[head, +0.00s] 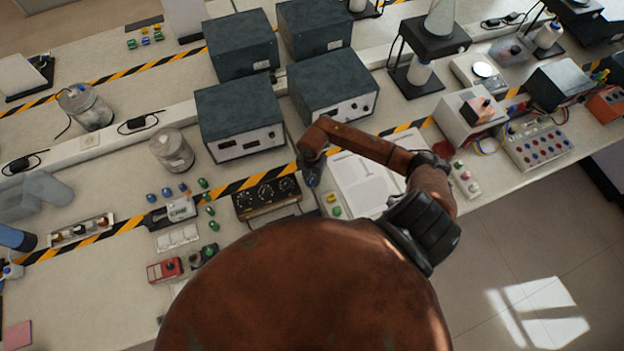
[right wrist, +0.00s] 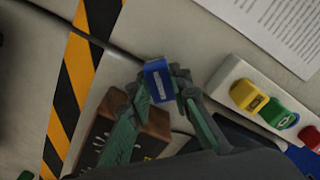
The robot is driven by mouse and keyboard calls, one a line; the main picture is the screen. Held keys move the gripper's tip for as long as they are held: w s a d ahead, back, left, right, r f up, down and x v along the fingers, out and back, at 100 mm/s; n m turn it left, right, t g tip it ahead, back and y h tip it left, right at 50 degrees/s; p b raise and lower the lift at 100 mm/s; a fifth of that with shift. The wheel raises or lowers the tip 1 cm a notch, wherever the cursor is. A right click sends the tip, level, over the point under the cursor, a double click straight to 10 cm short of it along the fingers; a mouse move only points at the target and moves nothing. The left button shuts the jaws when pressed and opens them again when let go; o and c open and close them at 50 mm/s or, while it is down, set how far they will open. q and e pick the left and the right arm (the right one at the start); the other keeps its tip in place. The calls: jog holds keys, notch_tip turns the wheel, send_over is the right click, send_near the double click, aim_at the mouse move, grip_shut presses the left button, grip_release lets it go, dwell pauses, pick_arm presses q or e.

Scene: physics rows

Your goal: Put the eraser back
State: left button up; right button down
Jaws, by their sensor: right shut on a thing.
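My right gripper (right wrist: 160,82) is shut on a small blue block with pale lettering, which looks like the eraser (right wrist: 158,79). The eraser sits between the fingertips, with its printed blue face showing. In the head view my right gripper (head: 312,178) is small and points down over the bench, just right of the dial box (head: 267,198). The eraser is too small to make out there. How high it is above the bench is hard to tell. My left gripper is not in view.
In the right wrist view the dial box (right wrist: 153,120) lies below the fingers. A white strip with coloured plugs (right wrist: 232,72) is to the right, and a printed sheet (right wrist: 280,30) at upper right. Striped tape (right wrist: 80,65) and a dark cable run nearby. Grey instrument boxes (head: 240,120) stand behind.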

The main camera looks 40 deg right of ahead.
aim_at(312, 180)
jog(key=shift+f, duration=0.45)
jog(key=shift+f, duration=0.1)
jog(key=c, duration=1.8)
grip_release()
jog(key=shift+o, duration=0.2)
jog(key=shift+r, duration=0.55)
notch_tip(312, 180, up, 11)
jog(key=b, duration=0.1)
jog(key=shift+b, duration=0.3)
jog(key=shift+r, duration=0.1)
